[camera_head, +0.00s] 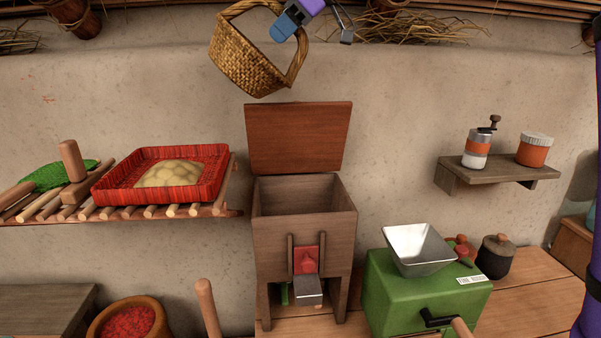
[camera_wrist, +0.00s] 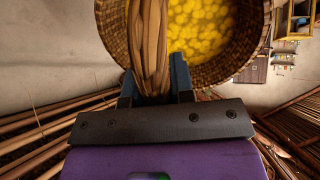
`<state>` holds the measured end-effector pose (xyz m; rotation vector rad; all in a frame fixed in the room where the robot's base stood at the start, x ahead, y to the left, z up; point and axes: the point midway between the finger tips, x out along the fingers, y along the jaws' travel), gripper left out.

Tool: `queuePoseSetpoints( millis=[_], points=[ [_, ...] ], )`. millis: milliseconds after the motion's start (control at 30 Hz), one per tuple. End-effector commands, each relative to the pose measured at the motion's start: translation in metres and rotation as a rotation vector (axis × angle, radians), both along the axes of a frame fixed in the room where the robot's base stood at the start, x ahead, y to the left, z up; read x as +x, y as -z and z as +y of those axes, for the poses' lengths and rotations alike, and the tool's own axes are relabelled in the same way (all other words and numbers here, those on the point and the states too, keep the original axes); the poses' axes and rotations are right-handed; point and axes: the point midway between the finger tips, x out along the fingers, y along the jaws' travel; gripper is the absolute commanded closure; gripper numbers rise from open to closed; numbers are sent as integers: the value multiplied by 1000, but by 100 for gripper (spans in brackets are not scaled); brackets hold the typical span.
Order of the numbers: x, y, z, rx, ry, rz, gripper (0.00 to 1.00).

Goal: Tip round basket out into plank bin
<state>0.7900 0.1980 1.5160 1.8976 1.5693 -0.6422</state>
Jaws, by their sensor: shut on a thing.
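The round woven basket (camera_head: 243,62) hangs high in front of the wall, tilted, above and a little left of the plank bin. My gripper (camera_head: 284,27) is shut on its handle; the wrist view shows the fingers (camera_wrist: 153,88) around the wrapped handle (camera_wrist: 150,45). In the wrist view the basket (camera_wrist: 112,28) holds many yellow round pieces (camera_wrist: 200,25). The plank bin (camera_head: 272,238) stands on legs below, its top open and its lid (camera_head: 299,138) raised upright at the back. The inside of the bin is mostly hidden.
A red woven tray (camera_head: 215,180) with pale contents sits on a slatted rack at left. A green mill (camera_head: 385,290) with a metal hopper stands right of the bin. A wall shelf (camera_head: 500,175) holds a grinder and a jar. Straw-covered poles run along the top.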

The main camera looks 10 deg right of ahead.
Motion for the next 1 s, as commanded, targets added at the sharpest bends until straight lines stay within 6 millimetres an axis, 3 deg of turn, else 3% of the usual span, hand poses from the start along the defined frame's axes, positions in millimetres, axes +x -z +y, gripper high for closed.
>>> queuePoseSetpoints(
  millis=[1000],
  points=[
    [0,7,-9,85,1,-1,100]
  ],
)
